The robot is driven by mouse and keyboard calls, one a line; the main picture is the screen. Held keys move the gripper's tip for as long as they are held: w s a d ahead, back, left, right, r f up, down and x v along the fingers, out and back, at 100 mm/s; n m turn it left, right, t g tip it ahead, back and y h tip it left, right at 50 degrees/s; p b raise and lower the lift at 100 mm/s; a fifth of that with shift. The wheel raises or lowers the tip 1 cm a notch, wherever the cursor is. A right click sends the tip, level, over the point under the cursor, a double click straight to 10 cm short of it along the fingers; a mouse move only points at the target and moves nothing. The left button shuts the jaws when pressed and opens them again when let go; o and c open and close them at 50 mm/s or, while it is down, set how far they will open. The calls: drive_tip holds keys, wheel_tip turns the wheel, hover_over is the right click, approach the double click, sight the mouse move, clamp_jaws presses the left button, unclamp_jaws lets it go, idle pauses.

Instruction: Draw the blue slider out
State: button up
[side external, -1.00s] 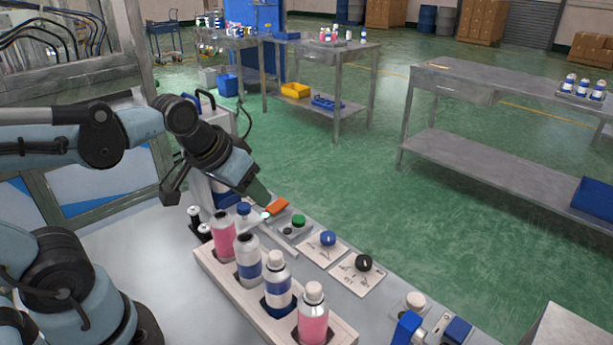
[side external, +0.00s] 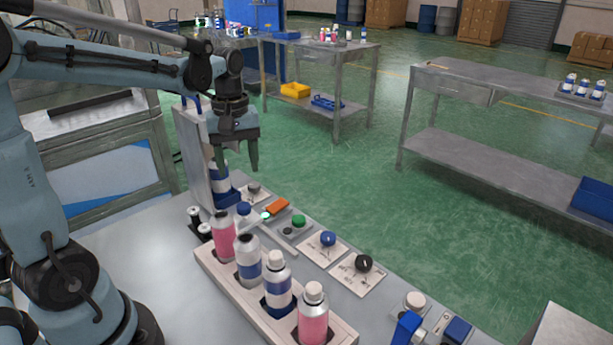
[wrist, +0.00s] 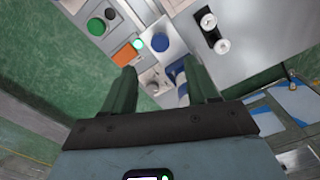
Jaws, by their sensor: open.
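A blue block (side external: 226,197), which looks like the slider, sits low at the front of the grey crimping machine (side external: 193,155). A white and blue can (side external: 220,177) stands upright on it, partly hidden behind my gripper. In the wrist view blue parts (wrist: 176,69) show between and behind my fingers, but the can and slider are hard to tell apart. My gripper (side external: 237,162) points down above the slider and in front of the machine. Its green fingers are apart and empty, and they also show in the wrist view (wrist: 160,72).
An orange switch (side external: 277,206), a green button (side external: 298,221), a blue knob (side external: 328,238) and a black knob (side external: 364,263) line the table. A pale rack (side external: 225,279) holds several pink or blue-banded cans. A blue round cap (side external: 243,208) stands near the slider.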

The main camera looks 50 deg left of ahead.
sight(244, 206)
wheel_tip(244, 206, down, 10)
drive_tip(key=shift+f, duration=0.1)
idle(0.4)
drive_tip(key=shift+c, duration=0.2)
clamp_jaws()
